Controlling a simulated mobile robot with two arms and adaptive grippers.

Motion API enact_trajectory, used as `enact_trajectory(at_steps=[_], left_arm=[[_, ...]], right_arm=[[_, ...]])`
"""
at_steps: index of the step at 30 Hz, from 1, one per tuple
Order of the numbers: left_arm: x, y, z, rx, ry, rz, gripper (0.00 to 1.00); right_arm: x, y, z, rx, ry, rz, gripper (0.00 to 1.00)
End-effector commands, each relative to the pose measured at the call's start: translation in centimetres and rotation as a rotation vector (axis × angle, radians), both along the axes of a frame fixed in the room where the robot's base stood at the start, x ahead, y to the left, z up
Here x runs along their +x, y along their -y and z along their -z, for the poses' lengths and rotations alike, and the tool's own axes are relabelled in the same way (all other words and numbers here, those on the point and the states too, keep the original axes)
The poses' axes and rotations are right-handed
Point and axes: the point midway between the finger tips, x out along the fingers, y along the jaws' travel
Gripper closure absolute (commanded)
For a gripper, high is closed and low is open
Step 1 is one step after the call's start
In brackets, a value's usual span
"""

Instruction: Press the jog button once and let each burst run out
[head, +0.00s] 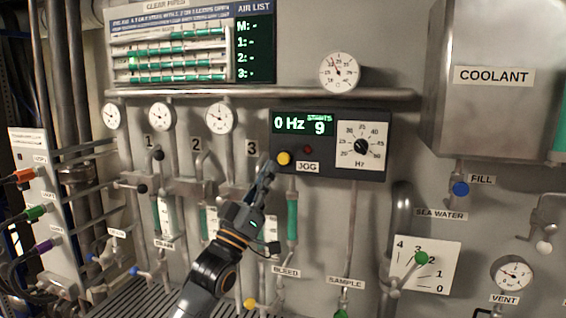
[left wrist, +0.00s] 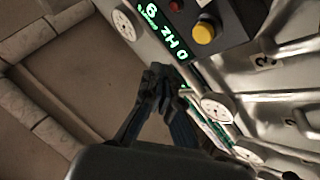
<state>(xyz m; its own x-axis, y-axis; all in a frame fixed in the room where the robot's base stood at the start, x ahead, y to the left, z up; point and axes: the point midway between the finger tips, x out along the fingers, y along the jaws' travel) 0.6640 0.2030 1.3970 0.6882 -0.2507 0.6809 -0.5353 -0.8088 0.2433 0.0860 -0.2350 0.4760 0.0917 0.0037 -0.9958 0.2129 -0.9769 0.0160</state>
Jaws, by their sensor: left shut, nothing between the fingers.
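The yellow jog button (head: 284,158) sits on the dark control box (head: 320,170), beside the JOG label (head: 307,167). The display (head: 303,124) reads 0 Hz and STARTS 9. My left gripper (head: 266,168) is shut and empty, its tips just left of and slightly below the button in the head view. In the left wrist view the shut fingertips (left wrist: 160,74) show apart from the yellow button (left wrist: 204,33) in the picture. Whether there is depth clearance to the panel is hard to tell. My right gripper is not in view.
A small red light (head: 308,150) and a Hz dial (head: 361,146) share the box. Gauges (head: 220,117) and numbered valves stand to the left, with pipes below. A COOLANT tank (head: 490,110) juts out at right. The AIR LIST screen (head: 255,40) is dark with dashes.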

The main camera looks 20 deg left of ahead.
Motion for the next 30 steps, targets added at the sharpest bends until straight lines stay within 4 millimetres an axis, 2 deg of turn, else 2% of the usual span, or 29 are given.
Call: enact_trajectory(at_steps=[6, 12, 18, 30], left_arm=[[3.2, 0.2, 0.1, 0.000, 0.001, 0.001, 1.00], [5.0, 0.2, 0.1, -0.001, 0.000, 0.001, 1.00], [5.7, 0.2, 0.0, -0.001, -0.001, 0.000, 1.00], [5.7, 0.2, 0.0, -0.001, -0.001, 0.000, 1.00]], right_arm=[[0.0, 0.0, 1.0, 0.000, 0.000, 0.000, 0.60], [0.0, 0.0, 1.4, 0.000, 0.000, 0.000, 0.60], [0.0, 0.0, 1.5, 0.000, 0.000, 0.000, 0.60], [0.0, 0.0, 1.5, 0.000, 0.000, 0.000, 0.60]])
